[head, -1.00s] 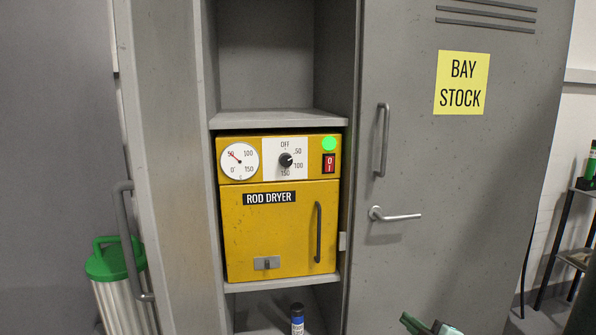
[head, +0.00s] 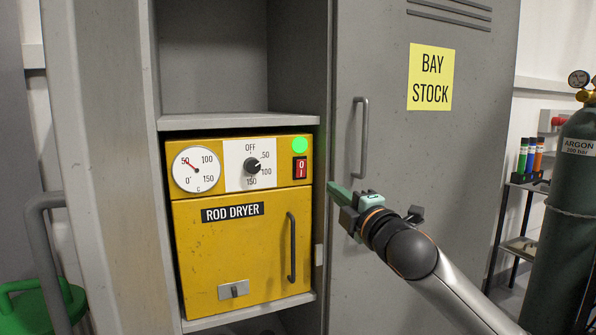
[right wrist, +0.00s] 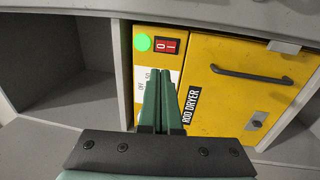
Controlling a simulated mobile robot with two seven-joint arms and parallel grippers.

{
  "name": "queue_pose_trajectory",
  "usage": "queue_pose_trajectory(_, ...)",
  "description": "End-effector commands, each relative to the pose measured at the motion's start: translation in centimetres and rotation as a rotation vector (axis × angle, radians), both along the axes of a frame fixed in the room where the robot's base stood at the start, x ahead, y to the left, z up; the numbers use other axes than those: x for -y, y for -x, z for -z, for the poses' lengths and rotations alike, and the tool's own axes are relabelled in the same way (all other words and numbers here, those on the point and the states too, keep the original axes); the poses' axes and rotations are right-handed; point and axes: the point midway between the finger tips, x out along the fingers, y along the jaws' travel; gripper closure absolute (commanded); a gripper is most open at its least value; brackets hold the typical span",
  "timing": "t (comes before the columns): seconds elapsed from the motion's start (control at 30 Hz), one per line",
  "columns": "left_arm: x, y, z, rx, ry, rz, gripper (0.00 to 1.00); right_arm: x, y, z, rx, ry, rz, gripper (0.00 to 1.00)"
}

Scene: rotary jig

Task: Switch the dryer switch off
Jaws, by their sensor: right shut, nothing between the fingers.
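The yellow rod dryer (head: 240,250) sits on a shelf in the open grey locker. Its red rocker switch (head: 300,168), marked 0 and I, is at the right of the front panel, below a lit green lamp (head: 299,145). In the right wrist view the switch (right wrist: 167,45) shows just beyond the fingertips, beside the green lamp (right wrist: 143,42). My right gripper (head: 333,188) is shut and empty, to the right of the switch and a little lower. In the right wrist view its green fingers (right wrist: 160,72) are together and apart from the switch. My left gripper is not in view.
The panel also carries a round gauge (head: 196,170) and a black dial (head: 252,166). The dryer door has a dark handle (head: 292,247). The locker door (head: 420,150) with a BAY STOCK sign stands behind my right arm. An argon cylinder (head: 572,200) stands at far right.

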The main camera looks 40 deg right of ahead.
Motion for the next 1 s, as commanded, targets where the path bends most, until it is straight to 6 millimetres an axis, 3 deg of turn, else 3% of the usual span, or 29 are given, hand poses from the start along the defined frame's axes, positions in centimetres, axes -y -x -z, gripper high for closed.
queue_pose_trajectory(0.37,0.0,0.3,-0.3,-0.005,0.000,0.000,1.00,0.3,-0.9,-0.3,0.002,-0.002,0.000,1.00)
queue_pose_trajectory(1.0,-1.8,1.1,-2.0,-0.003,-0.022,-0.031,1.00,3.0,-9.4,-1.7,0.002,-0.006,0.000,1.00)
